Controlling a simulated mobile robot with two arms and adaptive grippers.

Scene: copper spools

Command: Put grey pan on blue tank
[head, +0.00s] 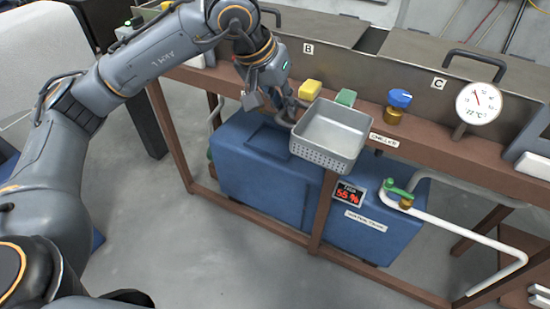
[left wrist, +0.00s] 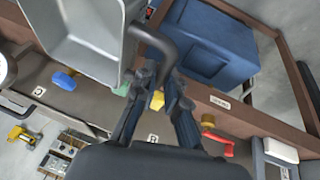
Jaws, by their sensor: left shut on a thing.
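The grey pan (head: 330,136), a square metal basin with perforated lower sides, is held out in front of the brown frame. It looks empty. My left gripper (head: 272,106) is shut on the pan's handle at its left side. In the left wrist view the dark curved handle (left wrist: 158,42) runs from the pan (left wrist: 88,28) to the fingers of my left gripper (left wrist: 160,92). The blue tank (head: 250,172) sits low inside the frame, below and behind the pan in the head view. It also shows in the left wrist view (left wrist: 208,40). My right gripper is not in view.
The brown frame (head: 450,150) crosses in front of the metal vats. Yellow (head: 310,89), green (head: 345,97) and blue (head: 400,98) knobs stand along it near the pan. A dial gauge (head: 479,103) and white pipe (head: 470,234) are at right. Open floor lies in front.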

